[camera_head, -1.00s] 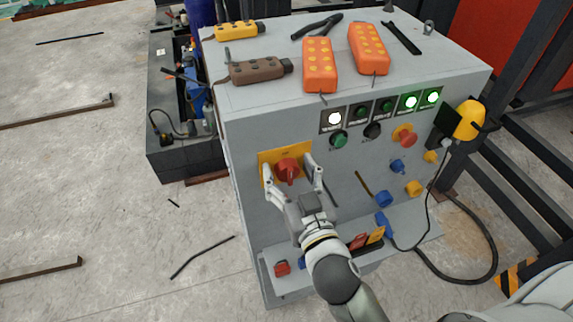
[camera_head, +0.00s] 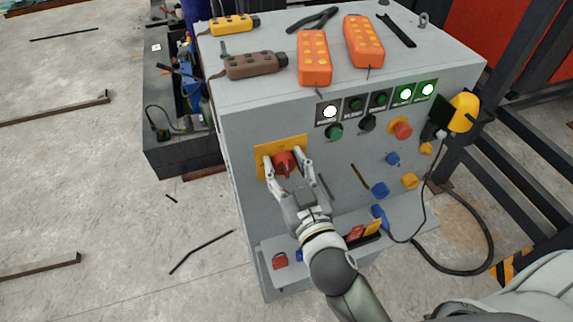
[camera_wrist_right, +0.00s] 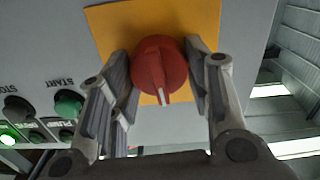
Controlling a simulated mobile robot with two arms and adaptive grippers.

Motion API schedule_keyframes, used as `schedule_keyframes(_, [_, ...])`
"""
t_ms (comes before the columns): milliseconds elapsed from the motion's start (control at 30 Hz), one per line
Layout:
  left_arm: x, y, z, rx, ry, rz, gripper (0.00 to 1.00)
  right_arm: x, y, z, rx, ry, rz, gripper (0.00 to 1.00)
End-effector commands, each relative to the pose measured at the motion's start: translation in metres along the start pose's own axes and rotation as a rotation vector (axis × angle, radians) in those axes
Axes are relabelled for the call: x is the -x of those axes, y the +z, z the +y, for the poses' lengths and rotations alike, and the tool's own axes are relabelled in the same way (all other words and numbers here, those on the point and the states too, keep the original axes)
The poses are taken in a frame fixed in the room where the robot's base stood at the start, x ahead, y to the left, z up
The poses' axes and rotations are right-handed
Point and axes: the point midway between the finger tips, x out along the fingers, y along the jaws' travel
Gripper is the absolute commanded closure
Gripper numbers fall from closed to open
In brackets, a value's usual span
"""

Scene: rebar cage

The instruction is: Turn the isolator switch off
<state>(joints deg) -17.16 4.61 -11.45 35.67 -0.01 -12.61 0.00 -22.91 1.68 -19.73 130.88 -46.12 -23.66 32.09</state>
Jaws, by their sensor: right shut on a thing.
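The isolator switch is a red rotary knob (camera_head: 285,162) on a yellow plate (camera_head: 266,148) on the front of the grey cabinet (camera_head: 248,117). In the right wrist view the knob (camera_wrist_right: 160,67) sits between my right fingers, its white pointer mark toward the bottom of that picture. My right gripper (camera_head: 288,165) is shut on the knob, one finger on each side; it also fills the right wrist view (camera_wrist_right: 163,75). My left gripper is not in view.
Indicator lamps (camera_head: 405,94) and buttons (camera_head: 335,132) sit right of the knob. Orange pendants (camera_head: 315,58) and a brown pendant (camera_head: 252,66) lie on the cabinet top. A shelf (camera_head: 275,245) juts out below. Open floor lies left.

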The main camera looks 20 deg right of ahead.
Motion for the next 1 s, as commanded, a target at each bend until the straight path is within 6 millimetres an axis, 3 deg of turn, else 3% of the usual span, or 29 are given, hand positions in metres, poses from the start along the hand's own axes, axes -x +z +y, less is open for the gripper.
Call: schedule_keyframes(1000, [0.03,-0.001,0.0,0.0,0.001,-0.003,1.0,0.0,-0.001,-0.004,0.923,0.001,0.003,0.78])
